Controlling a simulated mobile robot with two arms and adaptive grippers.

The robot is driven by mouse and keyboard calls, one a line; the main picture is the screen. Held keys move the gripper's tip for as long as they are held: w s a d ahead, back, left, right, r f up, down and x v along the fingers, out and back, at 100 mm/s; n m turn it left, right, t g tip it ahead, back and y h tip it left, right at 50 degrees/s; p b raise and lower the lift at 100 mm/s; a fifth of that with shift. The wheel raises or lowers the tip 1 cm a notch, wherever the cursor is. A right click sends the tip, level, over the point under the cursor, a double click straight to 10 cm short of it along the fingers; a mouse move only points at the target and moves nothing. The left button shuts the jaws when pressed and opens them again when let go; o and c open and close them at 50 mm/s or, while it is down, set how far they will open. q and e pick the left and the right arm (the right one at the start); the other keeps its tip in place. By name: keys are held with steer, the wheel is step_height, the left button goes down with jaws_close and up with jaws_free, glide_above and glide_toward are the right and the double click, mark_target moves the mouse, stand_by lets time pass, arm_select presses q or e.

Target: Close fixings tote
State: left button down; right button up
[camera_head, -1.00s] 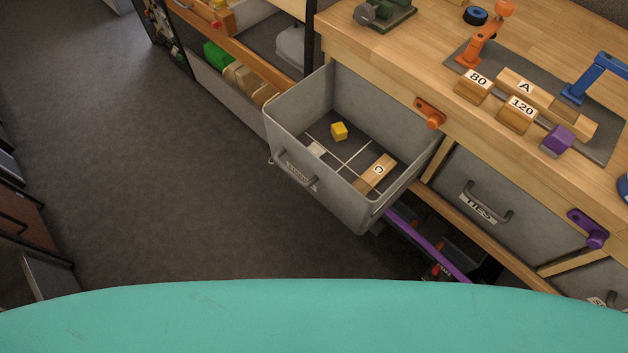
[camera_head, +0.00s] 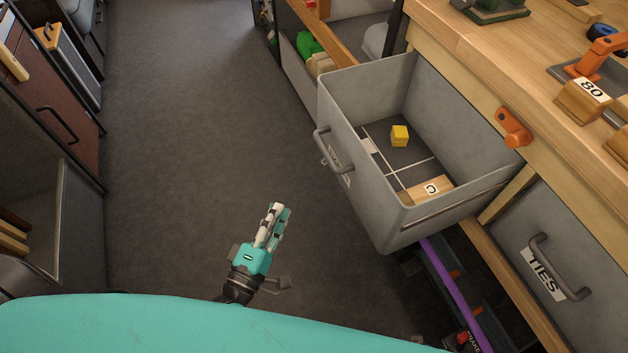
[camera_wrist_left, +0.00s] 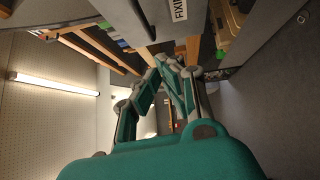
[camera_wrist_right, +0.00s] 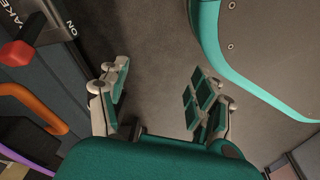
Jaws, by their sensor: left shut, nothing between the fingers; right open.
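The fixings tote (camera_head: 350,110) is a grey open bin pulled out from under the wooden bench. Its front has a grey handle (camera_head: 322,146) and a label turned mostly away. Inside lie a yellow cube (camera_head: 399,136) and a wooden block marked C (camera_head: 430,189). My left gripper (camera_head: 277,207) is shut and empty, to the left of and apart from the tote front. The left wrist view shows its closed fingers (camera_wrist_left: 178,72) and part of a FIXI label (camera_wrist_left: 180,9) above. My right gripper (camera_wrist_right: 158,100) is open and empty in the right wrist view, over the floor.
A closed TIES tote (camera_head: 565,240) is at the right. An orange latch (camera_head: 514,127) sits on the bench edge above the tote. Dark bins with a purple strip (camera_head: 452,290) lie below. Cabinets (camera_head: 60,110) stand at the left. The floor (camera_head: 200,130) between is clear.

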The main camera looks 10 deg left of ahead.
arm_select(q)
steer(key=w+d+r, duration=0.1)
steer(key=w+d, duration=0.1)
steer(key=w, duration=0.4)
steer(key=w+d+r+n+p, duration=0.1)
steer(key=w+d+r, duration=0.1)
steer(key=w, duration=0.4)
steer(key=shift+d, duration=0.15)
arm_select(e)
steer(key=shift+s+d+f, duration=0.2)
steer(key=shift+s+f, duration=0.9)
steer(key=shift+f, duration=0.1)
arm_select(q)
steer(key=shift+r, duration=0.1)
steer(key=shift+w, duration=0.1)
arm_select(e)
steer(key=shift+d, duration=0.1)
